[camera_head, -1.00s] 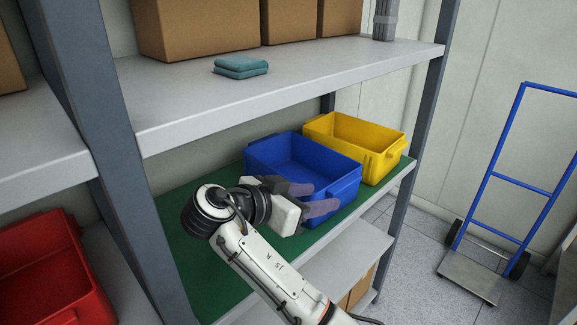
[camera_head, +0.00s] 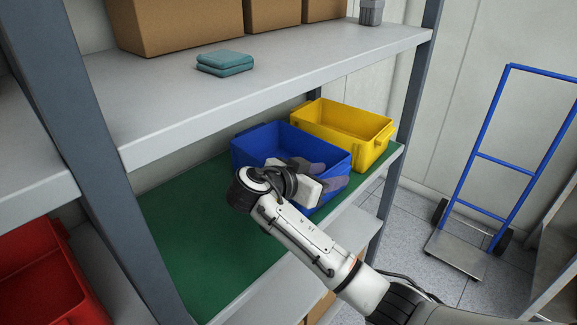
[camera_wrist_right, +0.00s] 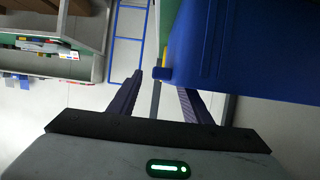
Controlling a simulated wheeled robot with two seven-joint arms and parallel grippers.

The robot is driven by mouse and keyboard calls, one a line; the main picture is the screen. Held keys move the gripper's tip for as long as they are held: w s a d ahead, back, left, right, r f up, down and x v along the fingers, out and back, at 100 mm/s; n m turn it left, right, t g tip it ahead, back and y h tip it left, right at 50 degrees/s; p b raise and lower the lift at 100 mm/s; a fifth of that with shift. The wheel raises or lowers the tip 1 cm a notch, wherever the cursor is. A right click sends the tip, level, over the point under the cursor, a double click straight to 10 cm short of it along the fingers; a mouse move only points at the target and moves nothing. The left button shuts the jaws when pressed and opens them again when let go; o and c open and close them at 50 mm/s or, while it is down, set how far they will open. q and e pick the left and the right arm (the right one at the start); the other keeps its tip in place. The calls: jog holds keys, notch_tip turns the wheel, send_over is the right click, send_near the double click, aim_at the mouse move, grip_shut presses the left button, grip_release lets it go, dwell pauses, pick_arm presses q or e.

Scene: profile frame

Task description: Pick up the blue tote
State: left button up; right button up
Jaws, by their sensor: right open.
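The blue tote (camera_head: 262,146) is an empty open box standing upright on the green-topped shelf (camera_head: 190,235). My right gripper (camera_head: 332,176) is open and lies in front of the tote's near side, hiding part of it. In the right wrist view the gripper's two fingers (camera_wrist_right: 157,98) are spread apart with nothing held between them. The tote's blue wall (camera_wrist_right: 245,55) fills the upper right there, close beyond the right-hand finger. I cannot tell whether finger and tote touch. My left gripper is not in view.
A yellow tote (camera_head: 350,130) stands right behind the blue one. A red tote (camera_head: 45,275) sits at lower left. The upper shelf (camera_head: 290,70) overhangs with cardboard boxes (camera_head: 180,25) and folded teal cloths (camera_head: 225,63). Grey posts (camera_head: 408,120) flank the bay. A blue hand truck (camera_head: 500,160) stands right.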

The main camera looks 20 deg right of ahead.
jog(key=shift+d+f, duration=0.1)
grip_shut()
jog(key=shift+w, duration=0.1)
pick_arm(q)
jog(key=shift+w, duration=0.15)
pick_arm(e)
jog(key=shift+r, duration=0.25)
